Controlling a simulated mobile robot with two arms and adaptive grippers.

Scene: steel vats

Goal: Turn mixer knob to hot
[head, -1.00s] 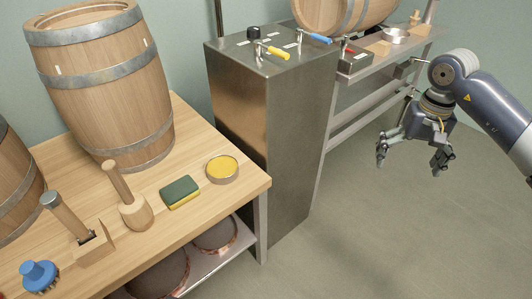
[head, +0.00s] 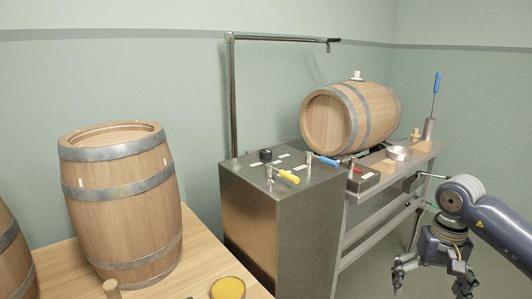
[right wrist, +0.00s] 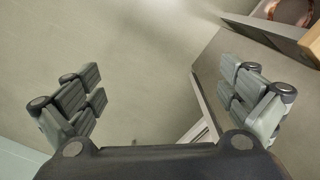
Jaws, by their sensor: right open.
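A steel cabinet (head: 258,218) stands in the middle of the head view. On its top are a black knob (head: 266,155), a yellow-handled lever (head: 288,177) and a blue-handled lever (head: 326,161), with small white labels around them. The labels are too small to read, so I cannot tell which control is the mixer knob or its setting. My right gripper (head: 432,284) is open and empty at the lower right, apart from the cabinet and lower than its top. Its spread fingers also show in the right wrist view (right wrist: 163,97). My left gripper is not in view.
A steel bench (head: 385,185) right of the cabinet holds a lying barrel (head: 330,122), a small box with a red lever (head: 362,180) and a metal dish (head: 398,153). A wooden table (head: 195,262) with an upright barrel (head: 122,205) is at the left. A tall pipe (head: 233,95) rises behind the cabinet.

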